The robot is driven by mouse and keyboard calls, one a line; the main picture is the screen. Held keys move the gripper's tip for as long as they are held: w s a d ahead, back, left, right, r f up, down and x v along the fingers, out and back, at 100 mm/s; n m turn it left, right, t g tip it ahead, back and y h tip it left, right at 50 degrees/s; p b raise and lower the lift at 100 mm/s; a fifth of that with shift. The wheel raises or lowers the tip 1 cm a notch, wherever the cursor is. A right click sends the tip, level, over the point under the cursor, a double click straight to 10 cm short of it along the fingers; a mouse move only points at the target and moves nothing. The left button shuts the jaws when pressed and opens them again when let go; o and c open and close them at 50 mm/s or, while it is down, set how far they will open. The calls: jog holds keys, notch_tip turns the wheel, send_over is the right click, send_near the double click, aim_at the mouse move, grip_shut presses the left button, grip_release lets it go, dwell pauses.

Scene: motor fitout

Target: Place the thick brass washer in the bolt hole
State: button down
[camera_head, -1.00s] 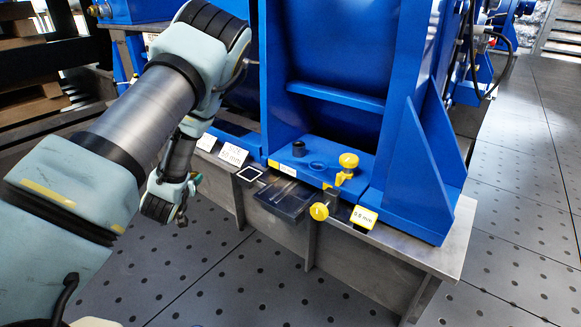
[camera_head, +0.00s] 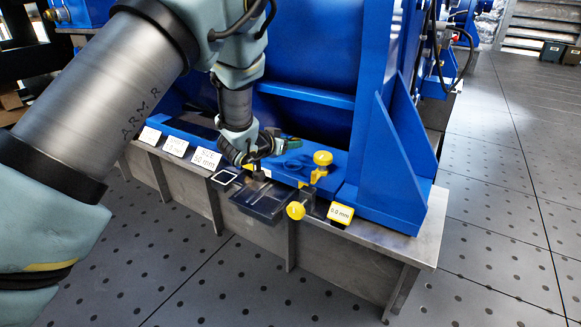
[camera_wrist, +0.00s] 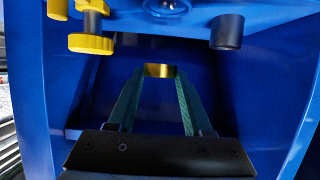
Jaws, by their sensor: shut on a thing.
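My gripper (camera_wrist: 160,82) is shut on the thick brass washer (camera_wrist: 160,70), which shows as a gold band between the green fingertips in the wrist view. In the head view my gripper (camera_head: 291,143) is over the blue base plate, and the washer cannot be made out there. The likely bolt hole, a dark round ring (camera_wrist: 174,6) at the top edge of the wrist view, lies ahead of the washer and apart from it.
A yellow-knobbed clamp (camera_head: 322,159) and a black cylinder (camera_wrist: 227,32) flank the hole. Blue upright walls (camera_head: 385,150) close in the plate.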

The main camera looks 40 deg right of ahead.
aim_at(288, 169)
notch_tip(288, 169, down, 7)
jog(key=shift+f+b, duration=0.1)
jog(key=shift+b, duration=1.05)
jog(key=shift+c, duration=1.6)
grip_release()
jog(key=shift+a, duration=0.1)
jog(key=p+v, duration=0.3)
jog(key=v, duration=0.9)
